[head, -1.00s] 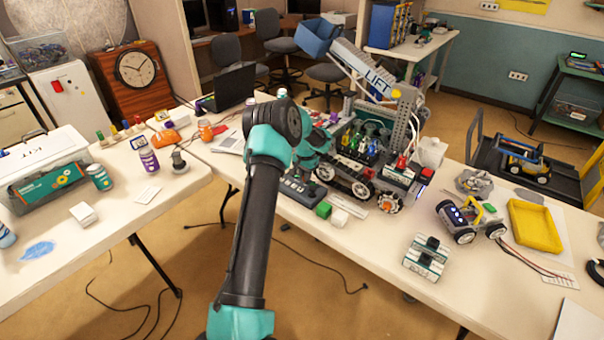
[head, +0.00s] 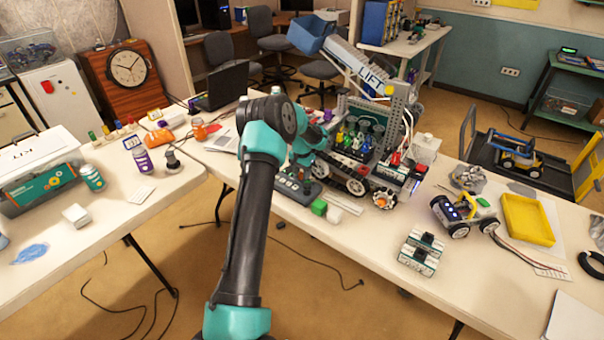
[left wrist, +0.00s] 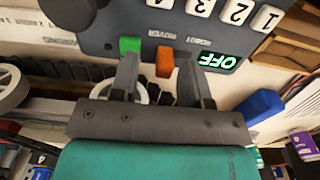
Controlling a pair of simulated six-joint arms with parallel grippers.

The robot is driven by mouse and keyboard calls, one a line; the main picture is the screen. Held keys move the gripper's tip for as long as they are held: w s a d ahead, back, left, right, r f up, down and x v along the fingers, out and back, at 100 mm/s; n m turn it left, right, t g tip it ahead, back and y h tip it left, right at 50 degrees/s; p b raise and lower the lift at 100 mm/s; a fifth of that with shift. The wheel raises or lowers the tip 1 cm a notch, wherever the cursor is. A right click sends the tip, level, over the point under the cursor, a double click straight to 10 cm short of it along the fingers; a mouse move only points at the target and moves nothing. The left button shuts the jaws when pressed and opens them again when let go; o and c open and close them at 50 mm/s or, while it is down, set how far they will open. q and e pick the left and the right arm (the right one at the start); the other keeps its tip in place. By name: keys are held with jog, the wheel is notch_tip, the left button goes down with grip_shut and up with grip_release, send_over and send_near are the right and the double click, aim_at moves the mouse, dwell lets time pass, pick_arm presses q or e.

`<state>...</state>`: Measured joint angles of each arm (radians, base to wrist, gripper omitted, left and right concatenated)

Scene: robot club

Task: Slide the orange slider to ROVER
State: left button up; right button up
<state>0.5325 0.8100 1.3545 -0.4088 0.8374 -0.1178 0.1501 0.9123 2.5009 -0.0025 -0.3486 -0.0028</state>
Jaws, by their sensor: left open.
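The grey control panel (head: 296,189) lies on the main table below my left wrist. In the left wrist view the panel (left wrist: 110,35) shows upside down. My left gripper (left wrist: 157,70) is open. Its two fingers stand at either side of the orange slider, one close to the green slider. I cannot tell if a finger touches the orange one. In the head view my arm hides the sliders. My right gripper is not in view.
A wheeled rover (head: 355,185) stands just behind the panel. A small wheeled car (head: 462,213) and a yellow tray (head: 527,220) are further right. A laptop (head: 222,88) is behind.

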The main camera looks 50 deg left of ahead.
pick_arm(q)
notch_tip(320, 180, up, 17)
dwell(0.5)
dwell(0.4)
